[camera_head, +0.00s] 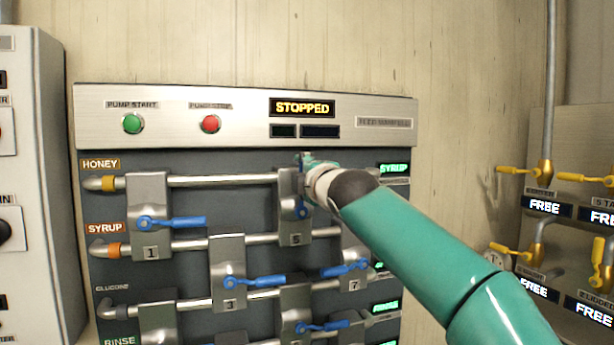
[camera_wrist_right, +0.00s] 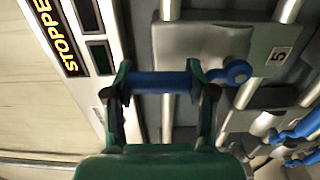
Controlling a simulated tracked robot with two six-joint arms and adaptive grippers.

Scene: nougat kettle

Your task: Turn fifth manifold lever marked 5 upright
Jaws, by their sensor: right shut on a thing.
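The fifth lever is blue, on the grey manifold block marked 5 (camera_head: 296,238). In the head view its pivot (camera_head: 302,212) shows, with the handle running up from it, partly hidden by my right gripper (camera_head: 308,163). In the right wrist view, where the panel appears turned sideways, the blue handle (camera_wrist_right: 160,83) lies between the fingers of my right gripper (camera_wrist_right: 162,90), which is shut on it. The handle points from its pivot (camera_wrist_right: 237,72) toward the STOPPED display side, so it looks about upright. My left gripper is not in view.
Levers on blocks 1 (camera_head: 172,222), 3 (camera_head: 255,282) and 7 (camera_head: 345,269) lie roughly sideways. The STOPPED display (camera_head: 302,107) and the green (camera_head: 132,123) and red (camera_head: 209,124) buttons are above. Yellow-handled valves (camera_head: 518,170) stand at right.

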